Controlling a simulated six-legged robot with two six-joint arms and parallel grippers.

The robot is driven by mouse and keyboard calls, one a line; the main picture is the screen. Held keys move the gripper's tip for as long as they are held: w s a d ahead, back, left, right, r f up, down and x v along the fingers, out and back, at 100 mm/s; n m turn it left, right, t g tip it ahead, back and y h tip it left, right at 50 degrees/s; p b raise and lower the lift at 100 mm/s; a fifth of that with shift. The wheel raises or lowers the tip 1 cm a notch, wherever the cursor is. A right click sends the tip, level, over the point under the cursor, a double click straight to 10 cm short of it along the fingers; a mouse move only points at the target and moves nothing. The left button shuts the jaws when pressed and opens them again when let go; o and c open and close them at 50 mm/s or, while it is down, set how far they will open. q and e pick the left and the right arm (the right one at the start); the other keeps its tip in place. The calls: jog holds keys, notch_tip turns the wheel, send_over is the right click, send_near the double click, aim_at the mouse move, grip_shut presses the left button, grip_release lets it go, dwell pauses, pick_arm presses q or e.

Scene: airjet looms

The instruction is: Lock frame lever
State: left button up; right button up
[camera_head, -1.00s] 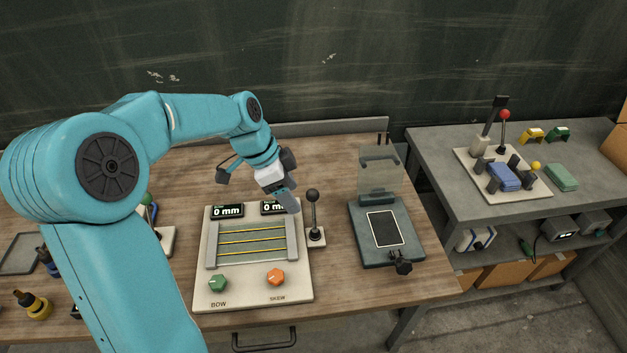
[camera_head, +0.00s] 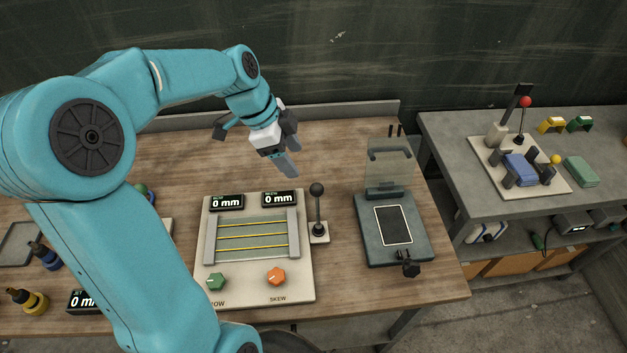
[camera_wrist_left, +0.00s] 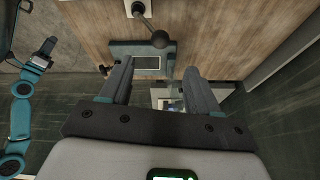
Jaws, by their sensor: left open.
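The frame lever (camera_head: 317,208), a dark stick with a black ball on a small pale base, stands about upright at the right side of the frame panel (camera_head: 222,288). The panel holds a frame with yellow threads (camera_head: 251,236) between grey side bars. My left gripper (camera_head: 287,168) is open and empty, up and to the left of the lever's ball and apart from it. In the left wrist view the open fingers (camera_wrist_left: 160,82) show, with the lever's ball (camera_wrist_left: 158,39) beyond them.
Two displays (camera_head: 226,202) reading 0 mm and green and orange knobs (camera_head: 275,277) are on the panel. A dark device with a raised clear cover (camera_head: 388,165) stands to the right. A side table (camera_head: 450,150) holds a red-ball lever (camera_head: 525,103). Bare wood lies behind the panel.

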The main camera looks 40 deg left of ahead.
aim_at(313, 186)
pick_arm(q)
jog(key=p+x, duration=0.1)
jog(key=x, duration=0.9)
jog(key=shift+w+d+f, duration=0.1)
jog(key=shift+f, duration=0.15)
jog(key=shift+w+d+f, duration=0.2)
jog(key=shift+w+f, duration=0.1)
jog(key=shift+f, duration=0.2)
jog(key=shift+s, duration=0.1)
jog(key=shift+a, duration=0.1)
grip_shut()
